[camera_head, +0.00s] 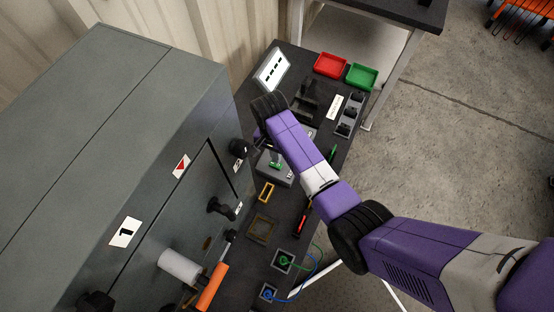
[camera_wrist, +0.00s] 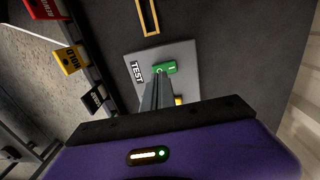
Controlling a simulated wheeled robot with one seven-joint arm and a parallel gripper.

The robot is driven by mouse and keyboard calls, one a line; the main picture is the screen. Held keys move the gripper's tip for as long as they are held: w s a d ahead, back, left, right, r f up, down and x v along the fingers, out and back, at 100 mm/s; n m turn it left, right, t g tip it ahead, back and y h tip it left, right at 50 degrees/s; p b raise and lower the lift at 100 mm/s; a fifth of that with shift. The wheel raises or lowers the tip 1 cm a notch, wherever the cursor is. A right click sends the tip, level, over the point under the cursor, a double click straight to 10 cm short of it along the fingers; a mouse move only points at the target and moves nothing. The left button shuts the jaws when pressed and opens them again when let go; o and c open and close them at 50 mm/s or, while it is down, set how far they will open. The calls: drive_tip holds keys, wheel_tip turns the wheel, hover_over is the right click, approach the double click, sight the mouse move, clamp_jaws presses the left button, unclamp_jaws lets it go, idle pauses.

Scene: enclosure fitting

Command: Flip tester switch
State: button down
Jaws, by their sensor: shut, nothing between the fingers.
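The tester, a grey box (camera_head: 270,172) with a green switch (camera_head: 275,164), sits on the dark bench beside the cabinet. In the wrist view its grey top (camera_wrist: 187,58) carries a "TEST" label and the green rocker switch (camera_wrist: 166,68), marked O and I. My gripper (camera_wrist: 157,78) is shut and empty. Its fingertips are over the tester top, close to the O side of the switch; I cannot tell if they touch. A small yellow part (camera_wrist: 179,100) shows beside the fingers, mostly hidden. In the head view my arm hides the fingertips.
A large grey cabinet (camera_head: 100,130) with black knobs stands left of the tester. A yellow frame (camera_head: 266,191) lies nearby. Red (camera_head: 330,65) and green (camera_head: 362,77) trays stand at the back. Cables and sockets (camera_head: 283,261) are at the front. A yellow HOLD tag (camera_wrist: 70,58) shows at the bench edge.

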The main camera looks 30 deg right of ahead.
drive_tip(key=shift+w+a+r, duration=0.1)
drive_tip(key=shift+w+r, duration=0.1)
drive_tip(key=shift+r, duration=1.75)
